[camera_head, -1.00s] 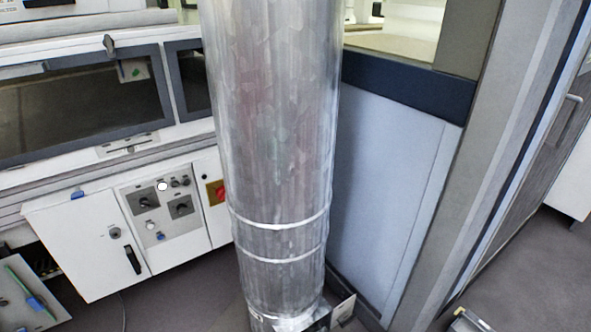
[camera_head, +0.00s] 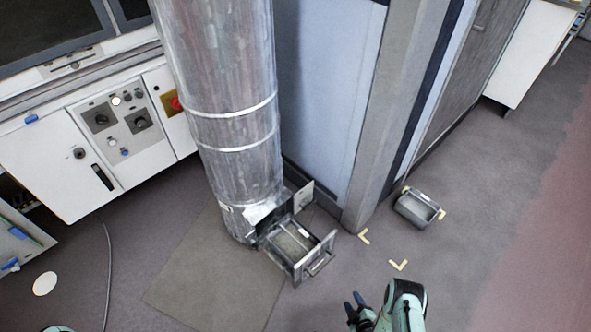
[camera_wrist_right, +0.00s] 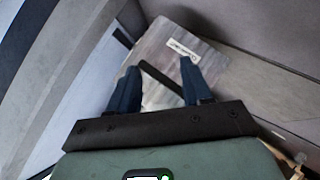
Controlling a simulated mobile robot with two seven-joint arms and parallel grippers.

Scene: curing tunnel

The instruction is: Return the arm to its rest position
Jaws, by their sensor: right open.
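My right gripper (camera_head: 354,302) shows small at the bottom of the head view, with dark blue fingers beside the teal wrist. In the right wrist view the gripper (camera_wrist_right: 159,66) has its two blue fingers spread apart, with nothing held between them. Beyond them is a grey metallic surface with a white label (camera_wrist_right: 183,50). A small teal piece of mine shows at the bottom left edge of the head view. My left gripper is not in view.
A metal duct (camera_head: 225,90) stands upright, with an open drawer (camera_head: 298,250) at its foot. A grey metal bin (camera_head: 418,208) sits on the floor among yellow corner marks. A white control cabinet (camera_head: 95,140) is at left. Floor at right is clear.

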